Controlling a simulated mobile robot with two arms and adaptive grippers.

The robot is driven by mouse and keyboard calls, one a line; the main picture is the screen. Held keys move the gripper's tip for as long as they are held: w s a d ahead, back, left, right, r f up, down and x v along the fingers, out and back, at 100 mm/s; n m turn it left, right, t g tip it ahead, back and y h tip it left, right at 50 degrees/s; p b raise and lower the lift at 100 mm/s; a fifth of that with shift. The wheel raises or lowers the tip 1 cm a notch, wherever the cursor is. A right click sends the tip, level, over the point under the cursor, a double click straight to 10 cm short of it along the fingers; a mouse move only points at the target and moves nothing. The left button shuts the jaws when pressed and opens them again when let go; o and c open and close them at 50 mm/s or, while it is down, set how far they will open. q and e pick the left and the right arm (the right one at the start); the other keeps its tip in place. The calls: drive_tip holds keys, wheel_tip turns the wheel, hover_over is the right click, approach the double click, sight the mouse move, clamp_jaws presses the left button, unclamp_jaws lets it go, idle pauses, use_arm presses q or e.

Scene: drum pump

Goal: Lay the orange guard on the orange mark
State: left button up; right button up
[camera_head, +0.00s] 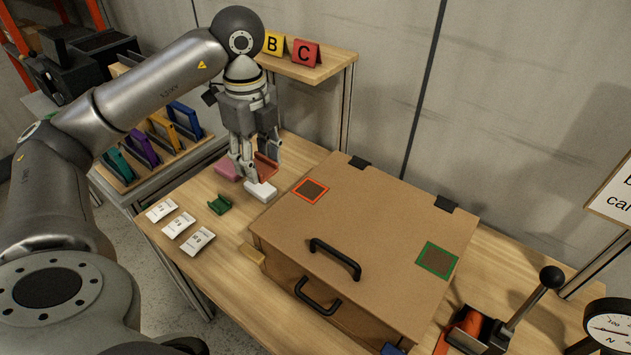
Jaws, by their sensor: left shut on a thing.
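The orange guard (266,167) is a small reddish-orange piece at the left gripper's fingertips, above the wooden table, left of the brown box. My left gripper (256,173) points down and is shut on it; the fingers hide part of it. I cannot tell whether the guard touches the table. My right gripper is out of view.
A green piece (219,204), a pink block (228,170) and a white block (261,192) lie near the gripper. A green mark (437,260) is on the lid's right. A lever device (495,325) stands right.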

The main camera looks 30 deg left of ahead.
use_arm(q)
drive_tip(key=w+d+f+p, duration=0.2)
drive_tip(key=w+f, duration=0.1)
drive_tip(key=w, duration=0.3)
drive_tip(key=p, duration=0.2)
hover_over(310, 190)
drive_tip(key=f, duration=0.2)
drive_tip(key=s+f, duration=0.1)
drive_tip(key=f, duration=0.1)
drive_tip(key=shift+a+f, duration=0.2)
drive_tip(key=shift+f, duration=0.05)
drive_tip(key=shift+w+f, duration=0.2)
drive_tip(key=shift+f, duration=0.05)
drive_tip(key=f, duration=0.1)
drive_tip(key=f+p, duration=0.1)
drive_tip(key=f, duration=0.1)
drive_tip(key=shift+w+d+f+p, duration=0.2)
drive_tip(key=shift+w+f+p, duration=0.1)
drive_tip(key=shift+w, duration=0.05)
drive_tip(key=shift+f, duration=0.25)
drive_tip(key=o, duration=0.4)
drive_tip(key=shift+f, duration=0.1)
drive_tip(key=o, duration=0.5)
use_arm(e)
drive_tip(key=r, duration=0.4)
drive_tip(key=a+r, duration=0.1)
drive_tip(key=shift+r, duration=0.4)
